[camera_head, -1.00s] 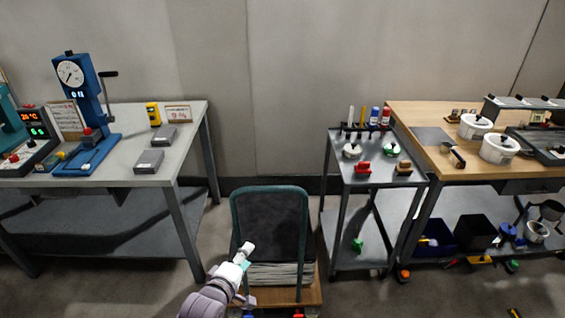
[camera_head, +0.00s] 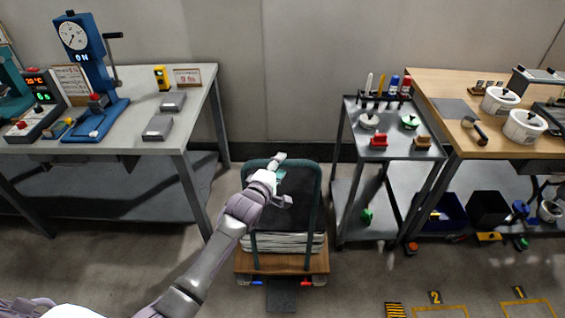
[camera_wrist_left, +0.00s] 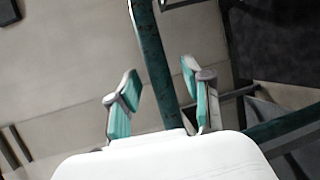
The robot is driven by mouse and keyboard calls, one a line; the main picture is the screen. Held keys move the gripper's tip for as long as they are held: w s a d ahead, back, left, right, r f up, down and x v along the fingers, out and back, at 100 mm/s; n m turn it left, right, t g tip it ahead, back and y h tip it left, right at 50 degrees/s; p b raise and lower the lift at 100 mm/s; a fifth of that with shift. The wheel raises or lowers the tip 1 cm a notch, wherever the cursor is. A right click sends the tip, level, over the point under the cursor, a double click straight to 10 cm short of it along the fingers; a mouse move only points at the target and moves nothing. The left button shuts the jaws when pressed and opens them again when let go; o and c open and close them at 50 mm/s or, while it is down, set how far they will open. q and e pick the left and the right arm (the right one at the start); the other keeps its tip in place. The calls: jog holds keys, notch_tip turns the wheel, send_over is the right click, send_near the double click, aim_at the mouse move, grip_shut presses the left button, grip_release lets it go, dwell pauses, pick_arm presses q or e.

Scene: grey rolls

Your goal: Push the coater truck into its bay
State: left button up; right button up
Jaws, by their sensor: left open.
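A platform truck (camera_head: 260,262) stands on the floor between the two benches. It has a tall green handle frame with a dark panel and a wooden deck carrying a stack of pale sheets (camera_head: 290,243). No label shows that it is the coater truck. My left gripper (camera_head: 284,180) is at the upper part of the frame. In the left wrist view the green handle bar (camera_wrist_left: 153,60) runs between the open fingers (camera_wrist_left: 160,88), without clear contact. Yellow floor bays marked 2 (camera_head: 436,309) and 1 (camera_head: 527,302) show at the bottom right. My right gripper is out of view.
A grey shelf trolley (camera_head: 400,153) with rods and bottles stands right of the truck, beside a wooden bench (camera_head: 450,85). A grey bench (camera_head: 135,130) with a blue press is at the left. The wall is behind. Floor is clear in front, toward the bays.

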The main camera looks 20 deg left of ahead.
pick_arm(q)
jog(key=shift+x, duration=1.15)
grip_shut()
